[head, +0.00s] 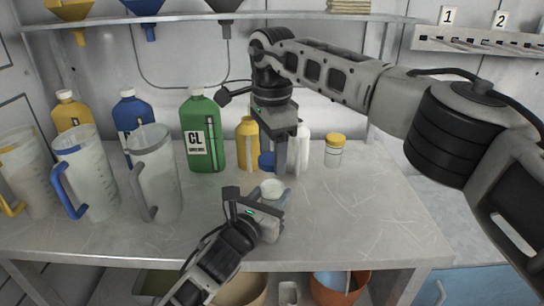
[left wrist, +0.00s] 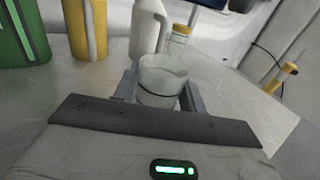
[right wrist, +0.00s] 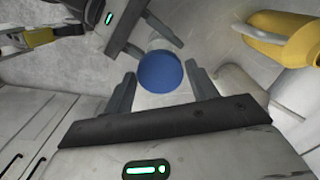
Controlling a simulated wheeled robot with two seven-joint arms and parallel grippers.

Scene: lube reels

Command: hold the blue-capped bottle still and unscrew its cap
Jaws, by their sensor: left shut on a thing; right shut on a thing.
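The bottle (head: 272,190) is a small clear jar, upright with an open mouth, low above or on the table. It also shows in the left wrist view (left wrist: 162,82). My left gripper (head: 268,212) is shut on its body. The blue cap (head: 266,160) is off the bottle, a little above it and apart. My right gripper (head: 281,165) is shut on the cap, which shows as a blue disc between the fingers in the right wrist view (right wrist: 160,72). Whether the bottle touches the table cannot be told.
A green CL bottle (head: 200,135), a yellow jug (head: 247,140), a white jug (head: 304,150) and a yellow-capped jar (head: 334,150) stand behind my grippers. Clear measuring jugs (head: 155,175) stand at left. The table's (head: 370,220) right side is clear. Funnels hang from a shelf (head: 180,18).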

